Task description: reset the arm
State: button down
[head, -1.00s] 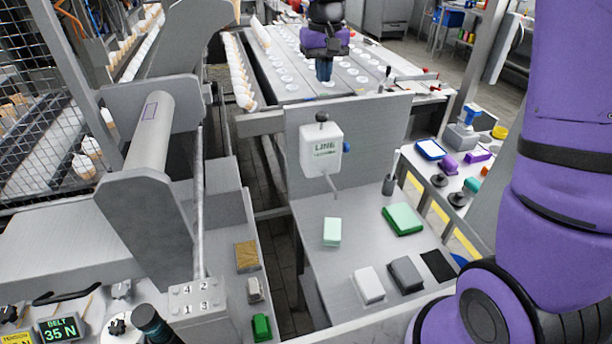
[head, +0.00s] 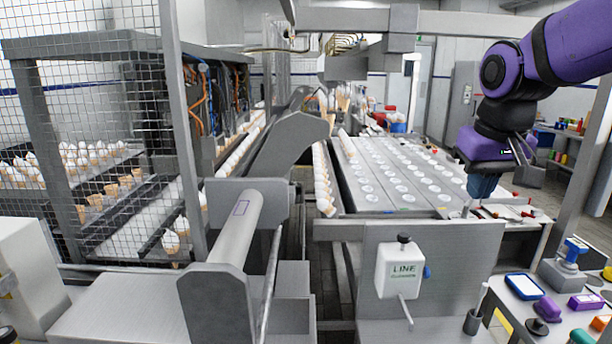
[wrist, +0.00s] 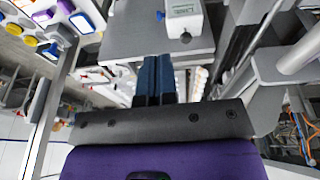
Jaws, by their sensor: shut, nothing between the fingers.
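My gripper (head: 482,188) hangs from my purple arm at the right in the head view, above the right side of the grey plate table. Its blue fingers point down. In the wrist view the two blue fingers of my gripper (wrist: 156,80) lie side by side, shut, with nothing between them. The gripper appears clear of the things around it.
A white LINE box (head: 399,271) with a lever is on the grey panel (head: 455,255) in front. The table (head: 365,190) carries rows of white discs. Cones fill conveyors behind a mesh guard (head: 90,90) at left. A side bench at right holds a blue-rimmed tray (head: 524,287) and a purple item (head: 547,308).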

jog(key=s+d+f+t, duration=0.1)
jog(key=s+d+t, duration=0.1)
jog(key=s, duration=1.3)
jog(key=shift+s+d+t, duration=0.3)
jog(key=shift+s+d, duration=0.1)
